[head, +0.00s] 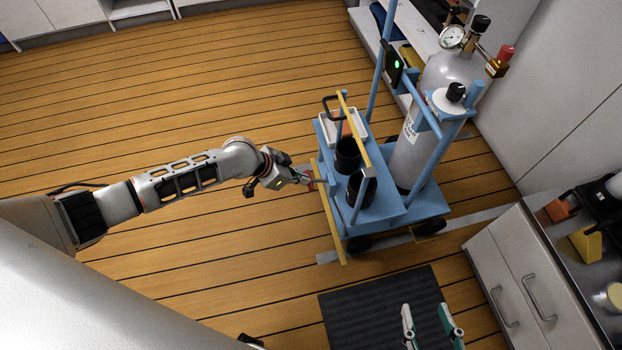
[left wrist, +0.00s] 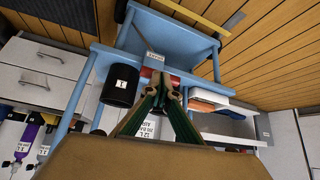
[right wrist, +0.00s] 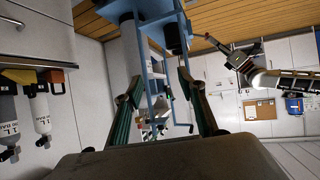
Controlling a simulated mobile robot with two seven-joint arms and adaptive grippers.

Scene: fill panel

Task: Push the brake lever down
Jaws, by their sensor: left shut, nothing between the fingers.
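The blue cart (head: 400,212) stands in the middle right of the head view. A small red brake lever (head: 311,186) shows at its left side, by the yellow edge bar. In the left wrist view the red lever (left wrist: 147,72) lies under a small white label, partly hidden by the fingers. My left gripper (head: 304,178) is shut and empty, its tips right at the lever; I cannot tell if they touch. The fingers also show in the left wrist view (left wrist: 160,84). My right gripper (head: 431,318) is open and empty, over the dark mat, apart from the cart.
A grey gas cylinder (head: 443,75) with a gauge stands on the cart, beside black cups (head: 347,154) and a white tray (head: 340,128). A dark mat (head: 375,310) lies in front. Drawers (head: 510,270) stand at the right. The wooden floor at the left is clear.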

